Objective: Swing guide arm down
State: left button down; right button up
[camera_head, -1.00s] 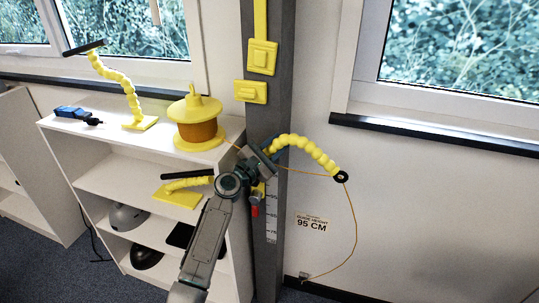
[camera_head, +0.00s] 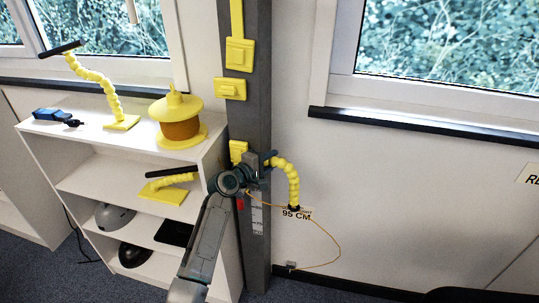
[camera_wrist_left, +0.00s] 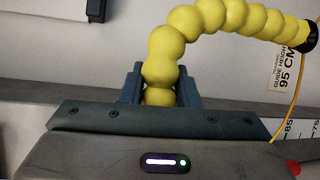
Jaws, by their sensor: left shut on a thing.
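The guide arm (camera_head: 291,175) is a yellow beaded segmented arm on the grey post (camera_head: 251,118). In the left wrist view the gripper jaws (camera_wrist_left: 160,88) are shut around a bead of the guide arm (camera_wrist_left: 195,28), which bends up and right to a black end ring (camera_wrist_left: 308,38). A thin orange rope (camera_head: 333,238) runs from the tip in a loop down to a small wall fitting (camera_head: 291,265). My right gripper is not in view.
Yellow switch boxes (camera_head: 239,54) sit higher on the post.

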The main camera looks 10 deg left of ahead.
pick_arm(q)
jog(key=shift+f+m, duration=0.3)
jog(key=shift+f, duration=0.1)
jog(key=shift+f+g, duration=0.1)
jog(key=shift+g, duration=0.2)
jog(key=c, duration=1.1)
grip_release()
jog(key=shift+s, duration=0.1)
jog(key=b+v, duration=0.2)
jog(key=v, duration=0.8)
jog(key=shift+s+b, duration=0.3)
jog(key=shift+s, duration=0.05)
jog(key=shift+a+r, duration=0.1)
jog(key=shift+r, duration=0.1)
